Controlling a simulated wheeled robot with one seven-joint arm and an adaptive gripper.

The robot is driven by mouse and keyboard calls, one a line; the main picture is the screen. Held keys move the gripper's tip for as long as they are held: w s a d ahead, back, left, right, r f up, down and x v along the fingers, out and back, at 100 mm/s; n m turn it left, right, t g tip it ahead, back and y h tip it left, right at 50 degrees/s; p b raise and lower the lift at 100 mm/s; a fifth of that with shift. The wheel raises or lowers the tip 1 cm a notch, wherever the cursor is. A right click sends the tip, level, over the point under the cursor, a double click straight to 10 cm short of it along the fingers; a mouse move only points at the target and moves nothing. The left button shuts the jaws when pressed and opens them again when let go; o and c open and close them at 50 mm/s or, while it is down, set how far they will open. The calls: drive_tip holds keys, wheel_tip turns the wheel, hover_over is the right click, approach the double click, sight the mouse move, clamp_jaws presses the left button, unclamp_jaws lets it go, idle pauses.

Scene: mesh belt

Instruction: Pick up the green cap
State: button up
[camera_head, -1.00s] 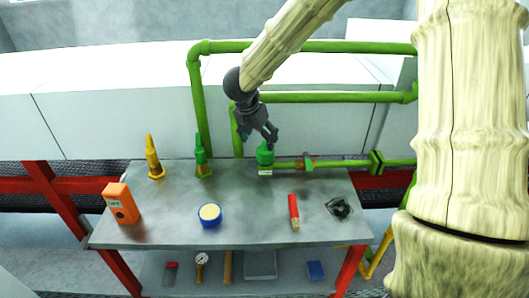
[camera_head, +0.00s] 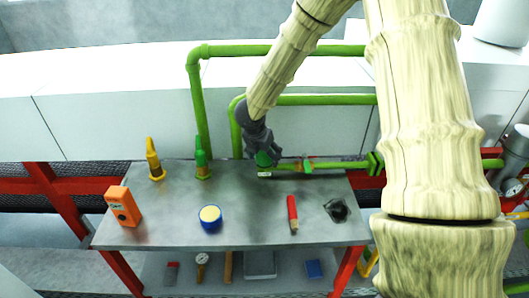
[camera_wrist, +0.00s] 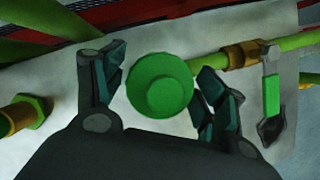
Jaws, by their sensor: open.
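The green cap (camera_wrist: 160,85) lies between the two fingers of my gripper (camera_wrist: 160,92) in the wrist view, seen from above as a round top with a smaller raised disc. A gap shows between the cap and the left finger; the right finger is very close to it. In the head view the cap (camera_head: 263,159) stands near the back edge of the grey table, at the pipe's end, partly covered by my gripper (camera_head: 262,154). My gripper is open and comes down over it. Whether a finger touches it, I cannot tell.
A green pipe (camera_head: 340,165) with a valve handle (camera_wrist: 272,95) runs right of the cap. A green-topped fitting (camera_head: 201,160) and a yellow one (camera_head: 153,160) stand to the left. Nearer on the table (camera_head: 165,223) are an orange box (camera_head: 123,206), a blue-rimmed round container (camera_head: 210,218) and a red-handled object (camera_head: 292,210).

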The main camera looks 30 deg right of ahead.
drive_tip(key=c, duration=1)
